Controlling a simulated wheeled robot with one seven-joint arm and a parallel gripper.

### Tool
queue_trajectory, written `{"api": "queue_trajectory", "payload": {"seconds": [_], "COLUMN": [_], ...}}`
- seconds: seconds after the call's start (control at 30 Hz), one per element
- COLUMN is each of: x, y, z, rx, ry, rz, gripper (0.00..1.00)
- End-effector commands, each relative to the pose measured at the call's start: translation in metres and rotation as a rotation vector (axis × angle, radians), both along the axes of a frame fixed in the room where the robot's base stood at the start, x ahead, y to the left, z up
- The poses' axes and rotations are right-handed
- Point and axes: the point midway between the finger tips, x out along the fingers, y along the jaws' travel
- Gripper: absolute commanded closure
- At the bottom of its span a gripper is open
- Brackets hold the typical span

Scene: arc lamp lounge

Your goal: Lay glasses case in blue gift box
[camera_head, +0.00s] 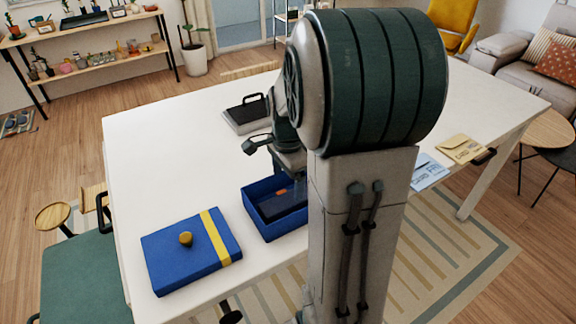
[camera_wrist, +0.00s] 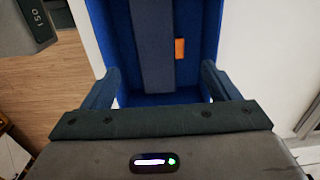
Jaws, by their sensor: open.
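The blue gift box (camera_head: 262,225) stands lidless on the white table, partly hidden by my arm in the head view. It also shows in the wrist view (camera_wrist: 210,30). A long dark blue-grey case (camera_wrist: 152,45), which looks like the glasses case, lies lengthwise inside it, with a small orange tab (camera_wrist: 180,48) at its right side. My gripper (camera_wrist: 160,74) is open, one finger on each side of the box's near part in the picture. I cannot tell whether the fingers touch anything.
A blue lid (camera_head: 170,262) with a yellow band and knob lies left of the box. A dark handled case (camera_head: 246,115) stands behind it. A blue card (camera_head: 428,172) and yellow envelope (camera_head: 460,148) lie at right. The table's left back is clear.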

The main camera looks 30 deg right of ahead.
Motion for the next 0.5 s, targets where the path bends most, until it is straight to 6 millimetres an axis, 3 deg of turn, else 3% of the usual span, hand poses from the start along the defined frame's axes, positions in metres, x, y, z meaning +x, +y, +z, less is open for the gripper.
{"api": "queue_trajectory", "payload": {"seconds": [0.1,0.33,0.5], "x": [0.001,-0.001,-0.018], "y": [0.0,0.002,0.027], "z": [0.023,0.044,0.058], "rx": [-0.002,-0.001,-0.013], "ry": [-0.004,-0.004,-0.042], "rz": [0.0,0.016,0.242], "gripper": [0.18,0.18,0.18]}}
